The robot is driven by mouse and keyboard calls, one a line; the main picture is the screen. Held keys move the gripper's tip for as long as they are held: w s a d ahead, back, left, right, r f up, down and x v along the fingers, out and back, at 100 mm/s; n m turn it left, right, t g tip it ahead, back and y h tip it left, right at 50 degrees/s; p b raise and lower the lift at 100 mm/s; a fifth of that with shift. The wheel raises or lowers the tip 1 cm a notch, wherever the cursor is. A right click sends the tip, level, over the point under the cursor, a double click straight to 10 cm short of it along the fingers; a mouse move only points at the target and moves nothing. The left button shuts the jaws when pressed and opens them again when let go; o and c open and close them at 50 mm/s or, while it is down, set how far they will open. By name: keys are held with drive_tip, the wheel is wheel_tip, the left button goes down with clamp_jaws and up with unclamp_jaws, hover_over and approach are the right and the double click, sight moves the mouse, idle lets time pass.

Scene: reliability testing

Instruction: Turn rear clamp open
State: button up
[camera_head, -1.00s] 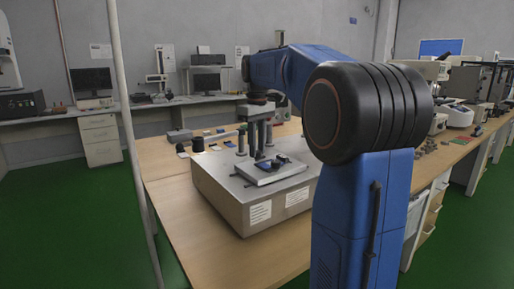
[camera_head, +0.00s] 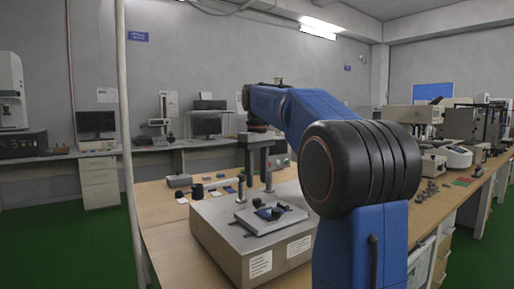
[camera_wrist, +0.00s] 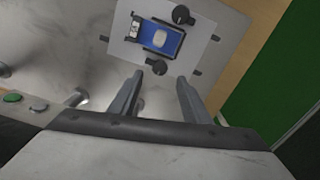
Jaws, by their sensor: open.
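The test fixture in the wrist view is a pale plate (camera_wrist: 128,50) holding a blue device (camera_wrist: 160,38) with a light screen. One black knob clamp (camera_wrist: 182,15) sits at the device's upper right. Another black knob clamp (camera_wrist: 157,66) sits at its lower edge. I cannot tell for sure which is the rear one. My gripper (camera_wrist: 160,78) is open and empty, its fingers spread on either side below the lower knob, not touching it as far as I can see. In the head view my gripper (camera_head: 258,186) points down above the plate (camera_head: 268,222), which sits on the boxy tester.
The tester (camera_head: 240,258) has a metal top and stands on a wooden bench (camera_head: 175,240). Upright posts and a rod stand at its back left. Small items lie on the bench behind. A pale pole (camera_head: 126,130) rises at the left.

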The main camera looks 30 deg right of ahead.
wheel_tip(320, 180, up, 11)
idle(0.4)
idle(0.4)
